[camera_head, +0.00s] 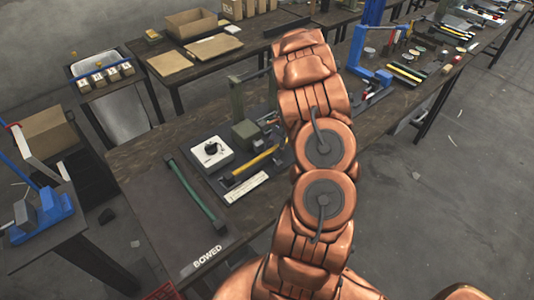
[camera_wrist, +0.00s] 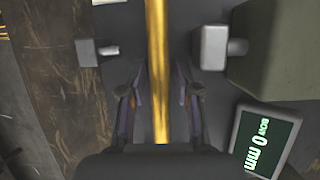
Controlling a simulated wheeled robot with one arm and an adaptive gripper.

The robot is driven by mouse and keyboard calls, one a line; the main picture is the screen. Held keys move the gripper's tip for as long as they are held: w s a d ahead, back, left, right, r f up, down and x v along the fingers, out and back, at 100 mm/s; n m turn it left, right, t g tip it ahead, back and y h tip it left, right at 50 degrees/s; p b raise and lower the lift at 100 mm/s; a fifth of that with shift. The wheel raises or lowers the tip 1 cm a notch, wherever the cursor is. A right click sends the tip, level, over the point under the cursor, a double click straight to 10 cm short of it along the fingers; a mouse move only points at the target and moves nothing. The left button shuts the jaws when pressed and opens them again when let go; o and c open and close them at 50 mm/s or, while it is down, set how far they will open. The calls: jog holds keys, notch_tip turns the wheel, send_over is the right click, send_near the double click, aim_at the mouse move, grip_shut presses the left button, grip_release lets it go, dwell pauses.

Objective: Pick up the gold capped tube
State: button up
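A gold tube (camera_wrist: 157,60) runs from the top to the lower middle of the wrist view. My gripper (camera_wrist: 159,92) has one finger on each side of it, with a visible gap on both sides, so it is open and not touching the tube there. The tube's lower end is hidden behind the gripper body, and no cap is visible in that view. In the head view a yellow-gold bar (camera_head: 256,163) lies on the workbench left of my arm, seemingly the same tube. My arm hides the gripper in the head view.
Grey metal posts (camera_wrist: 88,52) and (camera_wrist: 214,47) flank the tube. A green block (camera_wrist: 278,55) and a display reading 0 mm (camera_wrist: 265,140) are at right.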

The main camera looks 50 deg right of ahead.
grip_shut()
jog(key=shift+r, duration=0.1)
dwell(0.3)
